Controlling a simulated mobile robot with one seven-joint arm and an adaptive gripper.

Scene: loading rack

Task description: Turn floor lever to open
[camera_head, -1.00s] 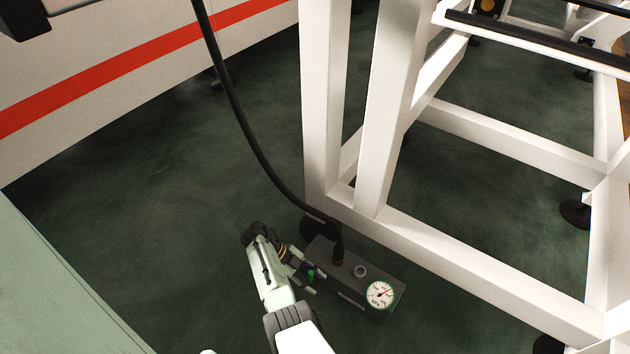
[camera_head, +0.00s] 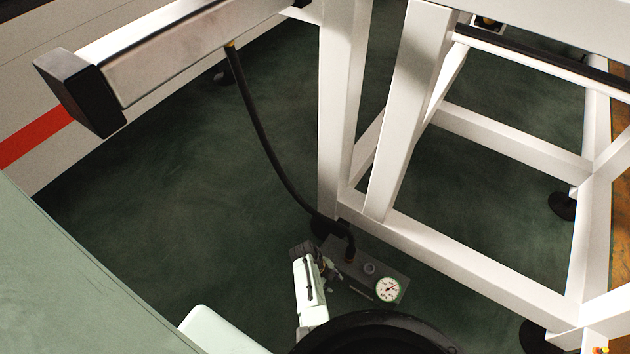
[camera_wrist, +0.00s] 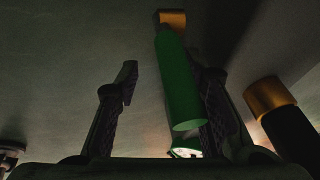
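The floor lever is a green cylindrical handle (camera_wrist: 181,85) with a brass-coloured end, seen in the wrist view. It lies between the two fingers of my gripper (camera_wrist: 165,100), close against or overlapping the right finger. A clear gap shows to the left finger, and I cannot tell whether the right finger touches it. In the head view my gripper (camera_head: 330,266) is at the left end of a dark floor box (camera_head: 350,288) with a round white gauge (camera_head: 389,289). The lever is hidden or too small there.
A black hose (camera_head: 262,140) runs down to the box. A white frame (camera_head: 470,260) stands right behind the box. A brass fitting (camera_wrist: 270,97) on a dark cylinder is right of the gripper in the wrist view. Dark green floor (camera_head: 170,230) is clear to the left.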

